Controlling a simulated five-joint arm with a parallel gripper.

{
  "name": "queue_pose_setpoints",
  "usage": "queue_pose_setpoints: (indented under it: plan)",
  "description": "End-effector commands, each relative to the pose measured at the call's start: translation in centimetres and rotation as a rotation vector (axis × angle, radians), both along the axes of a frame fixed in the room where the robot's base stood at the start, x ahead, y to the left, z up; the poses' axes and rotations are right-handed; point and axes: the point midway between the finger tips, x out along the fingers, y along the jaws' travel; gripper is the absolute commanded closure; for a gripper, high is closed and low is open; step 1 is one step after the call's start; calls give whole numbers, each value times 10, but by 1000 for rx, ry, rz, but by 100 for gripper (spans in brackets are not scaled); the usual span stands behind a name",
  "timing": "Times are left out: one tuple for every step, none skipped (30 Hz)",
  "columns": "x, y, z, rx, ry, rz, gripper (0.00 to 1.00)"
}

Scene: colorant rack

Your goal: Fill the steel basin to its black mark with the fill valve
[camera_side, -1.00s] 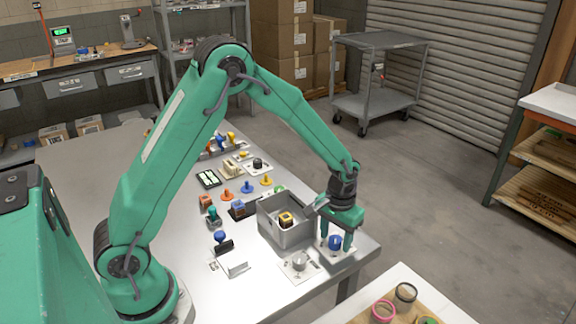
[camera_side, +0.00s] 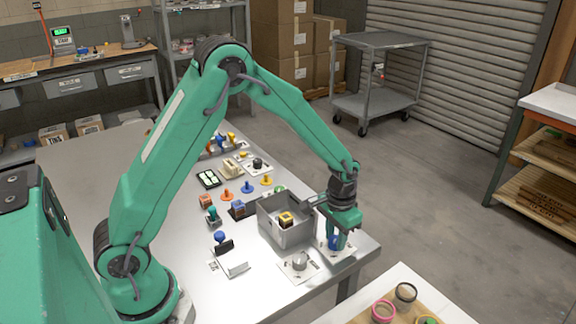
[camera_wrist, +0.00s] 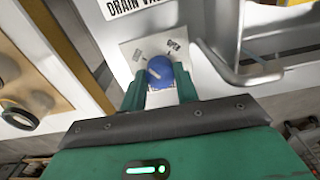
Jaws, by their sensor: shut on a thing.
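The grey steel basin (camera_side: 272,228) stands on the table left of my gripper. A yellow and dark block (camera_side: 286,219) shows inside it. I cannot make out the water level or the black mark. My gripper (camera_side: 338,243) is shut on a blue knob (camera_wrist: 160,72) on a white plate (camera_wrist: 130,50) beside the basin. The plate reads "OPEN" at its upper right; its other word is unclear. A pale line on the knob slants toward the upper left. A second, grey knob (camera_side: 299,261) sits on its own plate to the left.
A "DRAIN VA..." label (camera_wrist: 130,6) is cut off above the plate in the wrist view. A bent metal pipe (camera_wrist: 235,72) is close to the right of the knob. Stamps and small items crowd the table behind. A board with rings (camera_side: 383,311) is in front.

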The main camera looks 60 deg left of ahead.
Motion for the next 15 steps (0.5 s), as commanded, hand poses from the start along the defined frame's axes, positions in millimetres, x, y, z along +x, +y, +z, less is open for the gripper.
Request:
queue_pose_setpoints:
  plan:
    - [0, 0, 0, 0, 0, -31, 92]
    - [0, 0, 0, 0, 0, -48, 92]
    - [0, 0, 1, 0, 0, -70, 92]
    - [0, 0, 1, 0, 0, -84, 92]
    - [0, 0, 1, 0, 0, -96, 92]
    - [0, 0, 1, 0, 0, -108, 92]
    - [0, 0, 1, 0, 0, -115, 92]
    - [0, 0, 1, 0, 0, -120, 92]
    - [0, 0, 1, 0, 0, -123, 92]
    - [0, 0, 1, 0, 0, -124, 92]
    - [0, 0, 1, 0, 0, -124, 92]
    - [0, 0, 1, 0, 0, -124, 92]
    - [0, 0, 1, 0, 0, -123, 92]
    - [0, 0, 1, 0, 0, -123, 92]
    - [0, 0, 1, 0, 0, -123, 92]
